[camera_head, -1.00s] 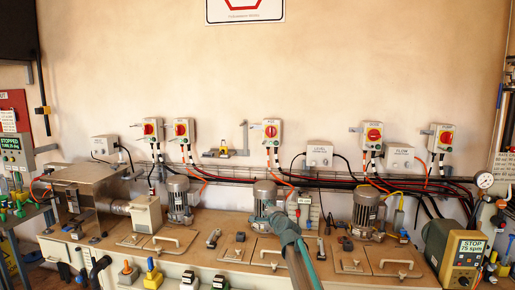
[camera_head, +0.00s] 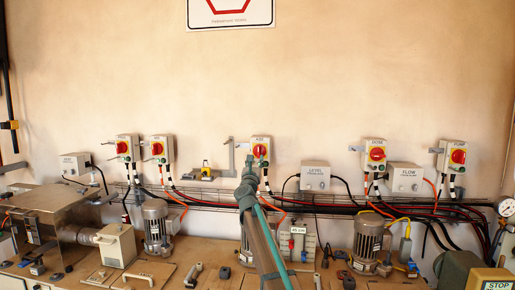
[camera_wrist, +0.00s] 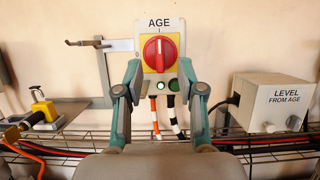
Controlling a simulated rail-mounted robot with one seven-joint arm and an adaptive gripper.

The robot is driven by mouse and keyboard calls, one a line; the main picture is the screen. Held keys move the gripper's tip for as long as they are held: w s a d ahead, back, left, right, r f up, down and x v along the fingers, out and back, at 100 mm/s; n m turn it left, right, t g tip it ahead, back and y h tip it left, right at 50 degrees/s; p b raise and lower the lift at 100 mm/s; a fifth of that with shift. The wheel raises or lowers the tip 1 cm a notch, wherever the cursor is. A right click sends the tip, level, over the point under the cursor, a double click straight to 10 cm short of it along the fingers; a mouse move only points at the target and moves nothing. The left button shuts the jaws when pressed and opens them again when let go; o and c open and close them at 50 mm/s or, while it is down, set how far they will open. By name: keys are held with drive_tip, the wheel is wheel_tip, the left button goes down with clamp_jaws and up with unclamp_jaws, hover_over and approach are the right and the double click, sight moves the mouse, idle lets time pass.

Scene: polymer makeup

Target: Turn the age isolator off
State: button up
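The age isolator (camera_wrist: 173,27) is a pale wall box labelled AGE, with a red rotary knob (camera_wrist: 160,53) on a yellow plate. The knob's grip stands upright with a white mark near its top. Two small round lamps or buttons sit below, one dark and one bright. The isolator also shows in the head view (camera_head: 266,142), partly covered by my gripper. My gripper (camera_wrist: 160,76) is open and empty in front of the isolator. Its fingers are spread either side of the box's lower part, around knob width or wider. Contact with the knob cannot be told.
A LEVEL FROM AGE box (camera_wrist: 268,104) stands to the right. Cables and a wire tray (camera_wrist: 270,142) run below. Other red-knob isolators (camera_head: 375,152) line the wall, with clear wall above.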

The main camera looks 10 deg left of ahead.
sight(258, 148)
drive_tip(key=p+x, duration=0.3)
drive_tip(key=x, duration=0.8)
drive_tip(key=shift+w+a+f+p, duration=0.1)
drive_tip(key=shift+f+p, duration=0.1)
drive_tip(key=shift+p, duration=0.15)
clamp_jaws()
